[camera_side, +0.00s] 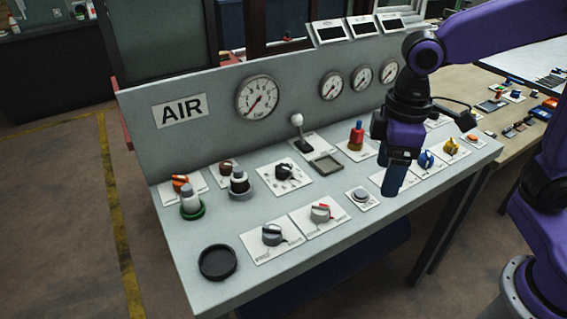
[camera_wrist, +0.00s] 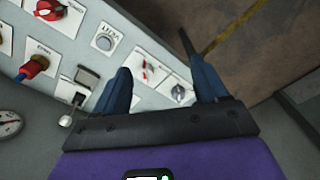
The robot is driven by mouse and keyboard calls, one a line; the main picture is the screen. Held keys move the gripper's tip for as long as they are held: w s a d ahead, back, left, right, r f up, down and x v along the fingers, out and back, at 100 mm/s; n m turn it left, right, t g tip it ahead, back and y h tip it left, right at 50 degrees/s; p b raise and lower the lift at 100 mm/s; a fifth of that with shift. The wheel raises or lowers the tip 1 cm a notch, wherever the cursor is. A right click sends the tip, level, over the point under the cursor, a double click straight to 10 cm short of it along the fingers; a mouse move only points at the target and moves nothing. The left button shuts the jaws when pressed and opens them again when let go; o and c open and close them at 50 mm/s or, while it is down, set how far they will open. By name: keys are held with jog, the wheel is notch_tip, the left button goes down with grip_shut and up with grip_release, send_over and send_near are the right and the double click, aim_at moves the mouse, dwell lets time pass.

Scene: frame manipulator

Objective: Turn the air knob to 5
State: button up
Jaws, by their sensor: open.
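A panel with an AIR sign (camera_side: 182,110) and a large round gauge (camera_side: 258,96) stands at left; the gauge's needle points to the lower left. A black knob on a white plate with markings (camera_side: 286,172) sits below the gauge. Its label is too small to read, so I cannot tell whether it is the air knob. My gripper (camera_side: 394,184) is open and empty, above the right part of the panel and apart from that knob. In the wrist view, my gripper's fingers (camera_wrist: 160,62) are spread over the panel's edge.
A black ring (camera_side: 217,262) is at the near left corner.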

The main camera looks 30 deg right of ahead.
jog(key=w+a+r+m, duration=0.1)
jog(key=w+a+m, duration=0.15)
jog(key=w, duration=0.65)
jog(key=w+a+r+m, duration=0.1)
jog(key=w+a, duration=0.2)
jog(key=w, duration=0.5)
jog(key=m, duration=0.2)
send_over(284, 168)
jog(key=f, duration=0.2)
notch_tip(284, 168, down, 17)
jog(key=shift+w+r, duration=0.1)
jog(key=c, duration=1.1)
